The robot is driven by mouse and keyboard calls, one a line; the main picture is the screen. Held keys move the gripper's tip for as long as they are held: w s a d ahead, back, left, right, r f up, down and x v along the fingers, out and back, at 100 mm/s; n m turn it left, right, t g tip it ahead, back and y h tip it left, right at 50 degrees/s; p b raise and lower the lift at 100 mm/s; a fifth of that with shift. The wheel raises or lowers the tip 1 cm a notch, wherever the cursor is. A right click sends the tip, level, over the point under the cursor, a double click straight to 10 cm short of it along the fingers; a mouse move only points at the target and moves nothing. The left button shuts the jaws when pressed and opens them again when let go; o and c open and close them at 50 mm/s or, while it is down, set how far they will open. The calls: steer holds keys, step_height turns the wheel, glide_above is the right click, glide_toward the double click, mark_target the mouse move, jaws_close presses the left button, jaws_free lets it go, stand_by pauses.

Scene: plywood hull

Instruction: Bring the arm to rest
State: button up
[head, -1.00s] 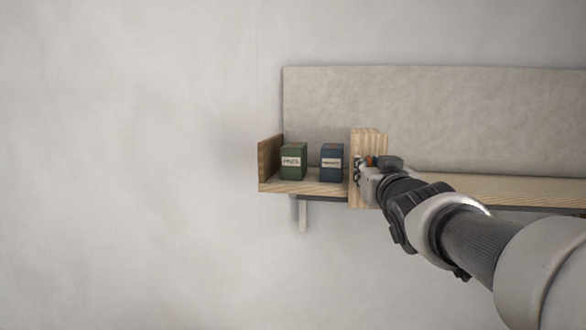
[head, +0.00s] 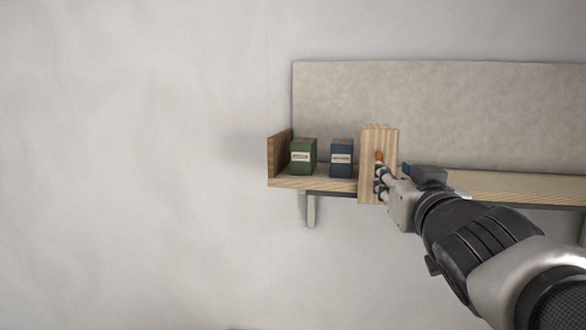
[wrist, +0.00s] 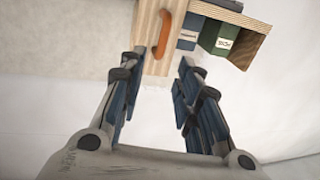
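My gripper (wrist: 154,92) is open and empty in the wrist view, its two fingers well apart. In the head view my gripper (head: 381,180) is in front of a light wooden block (head: 370,150) on the shelf. The block carries an orange handle (wrist: 163,35), which lies beyond the fingertips in the wrist view, with a gap between. In the head view the gripper partly hides the handle and the block's lower right.
A wooden shelf (head: 310,184) runs along a grey wall. A green box (head: 303,158) and a blue box (head: 341,158) stand left of the block, inside a brown end board (head: 278,155). A grey panel (head: 450,110) stands behind. The space at left is clear.

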steer(key=shift+s+a, duration=0.1)
steer(key=shift+s, duration=0.8)
steer(key=s+a+f+g+b, duration=0.2)
steer(key=s+f+g+b, duration=0.2)
steer(key=f, duration=1.2)
steer(key=s+a+f+g+y+b, duration=0.1)
steer(key=s+a+f+g+b, duration=0.1)
steer(key=s+f+g+b, duration=0.3)
steer(key=s+a+f+n+g+b, duration=0.1)
steer(key=s+f+g+b, duration=0.3)
steer(key=f, duration=2.4)
steer(key=s+a+b, duration=0.1)
steer(key=s+b, duration=0.5)
steer(key=s, duration=0.5)
steer(key=shift+s+f+y, duration=0.3)
steer(key=shift+s+f, duration=0.05)
steer(key=shift+f, duration=0.05)
